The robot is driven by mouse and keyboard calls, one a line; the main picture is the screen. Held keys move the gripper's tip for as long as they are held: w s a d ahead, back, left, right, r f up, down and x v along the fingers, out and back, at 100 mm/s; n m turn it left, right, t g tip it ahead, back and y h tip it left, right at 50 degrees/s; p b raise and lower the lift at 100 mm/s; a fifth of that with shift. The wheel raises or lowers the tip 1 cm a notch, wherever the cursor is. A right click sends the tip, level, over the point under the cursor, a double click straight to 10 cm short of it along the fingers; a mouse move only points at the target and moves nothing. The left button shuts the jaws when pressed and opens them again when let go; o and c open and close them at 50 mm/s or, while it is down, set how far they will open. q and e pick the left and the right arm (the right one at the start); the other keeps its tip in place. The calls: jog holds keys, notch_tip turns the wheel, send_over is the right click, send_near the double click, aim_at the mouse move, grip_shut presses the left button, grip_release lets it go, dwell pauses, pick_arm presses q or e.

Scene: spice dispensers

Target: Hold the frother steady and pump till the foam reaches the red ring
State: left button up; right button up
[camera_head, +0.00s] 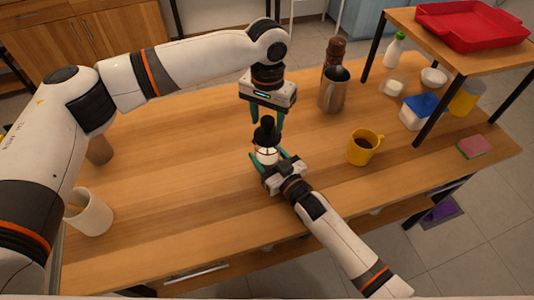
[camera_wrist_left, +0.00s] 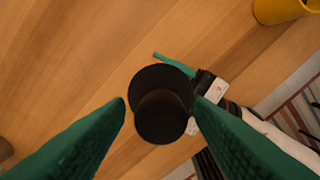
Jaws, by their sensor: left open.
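The frother (camera_head: 267,154) stands upright on the wooden table, with a pale clear body and a black lid and knob. In the left wrist view its round black top (camera_wrist_left: 162,105) lies between my left fingers. My left gripper (camera_head: 267,117) is open and points down just above the knob, holding nothing. My right gripper (camera_head: 270,165) comes in from the front with its green fingers on both sides of the frother's body, seemingly closed on it. A red ring and the foam level cannot be made out.
A yellow mug (camera_head: 363,147) with dark liquid stands right of the frother. A metal pitcher (camera_head: 334,90) and a brown grinder (camera_head: 336,52) stand behind. A raised shelf with a red tray (camera_head: 470,25) is at the back right. A beige cup (camera_head: 88,213) stands front left. The table's left-middle is clear.

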pick_arm(q)
jog(key=shift+f, duration=0.7)
jog(key=c, duration=0.9)
jog(key=shift+r, duration=0.15)
jog(key=shift+r, duration=3.05)
